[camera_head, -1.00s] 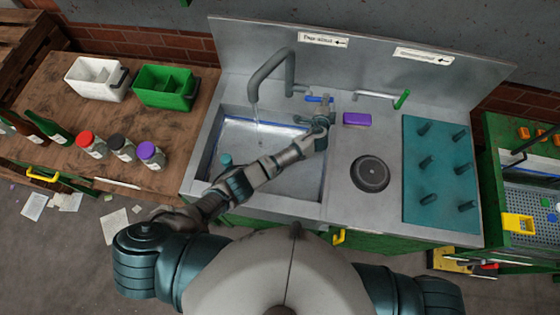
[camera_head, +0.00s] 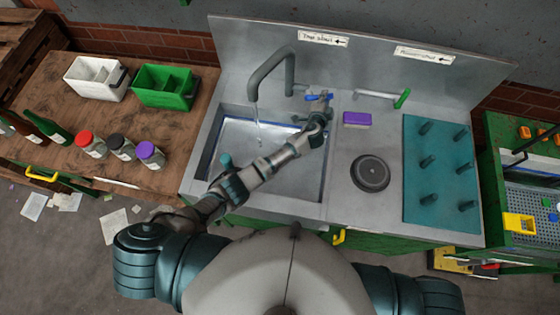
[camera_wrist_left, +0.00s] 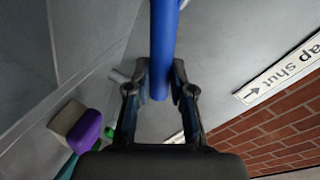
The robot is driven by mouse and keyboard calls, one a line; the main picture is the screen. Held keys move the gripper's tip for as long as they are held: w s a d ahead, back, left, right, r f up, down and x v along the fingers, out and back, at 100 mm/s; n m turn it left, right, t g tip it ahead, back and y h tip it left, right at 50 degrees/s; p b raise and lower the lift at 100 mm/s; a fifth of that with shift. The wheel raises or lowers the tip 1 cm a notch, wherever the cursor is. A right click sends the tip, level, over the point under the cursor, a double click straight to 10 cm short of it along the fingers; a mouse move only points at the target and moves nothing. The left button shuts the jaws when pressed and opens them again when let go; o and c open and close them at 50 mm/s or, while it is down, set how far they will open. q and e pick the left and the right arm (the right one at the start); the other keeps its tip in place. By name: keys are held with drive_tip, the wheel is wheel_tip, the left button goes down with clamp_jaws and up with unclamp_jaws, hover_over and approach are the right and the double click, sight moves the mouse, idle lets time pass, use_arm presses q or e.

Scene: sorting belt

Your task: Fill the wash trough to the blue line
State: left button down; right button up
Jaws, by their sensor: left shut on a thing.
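The wash trough (camera_head: 212,150) is a steel sink holding water (camera_head: 250,152). A blue line (camera_head: 275,127) shows along its back wall, close to the water surface; I cannot tell the exact level. A thin stream (camera_head: 258,120) falls from the grey spout (camera_head: 272,70). My left gripper (camera_head: 319,106) reaches over the trough to the tap at its back right and is shut on the blue tap handle (camera_head: 312,97). In the left wrist view, the handle (camera_wrist_left: 164,45) runs between the fingertips (camera_wrist_left: 161,75). My right gripper is out of view.
A "Tap shut" sign (camera_head: 324,38) with a left arrow is on the backsplash. Right of the trough are a purple sponge (camera_head: 357,119), a dark round disc (camera_head: 370,173) and a teal peg board (camera_head: 440,190). Jars and bins (camera_head: 165,86) stand on the wooden table at left.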

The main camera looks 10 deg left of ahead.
use_arm(q)
drive_tip(key=shift+a, duration=0.15)
drive_tip(key=shift+n, duration=0.3)
drive_tip(key=shift+s+a+r+n+h+b, duration=0.1)
drive_tip(key=shift+a+r+n+h+b, duration=0.25)
drive_tip(key=shift+n, duration=0.25)
drive_tip(key=shift+a+r+n+h, duration=0.2)
drive_tip(key=shift+r+n+h, duration=0.15)
drive_tip(key=shift+n, duration=0.15)
drive_tip(key=shift+a+r+n+t+b, duration=0.2)
drive_tip(key=shift+a+n+t+b, duration=0.25)
drive_tip(key=shift+n, duration=0.15)
drive_tip(key=shift+a+r+n+h, duration=0.3)
drive_tip(key=shift+r+n, duration=0.1)
drive_tip(key=shift+n, duration=0.2)
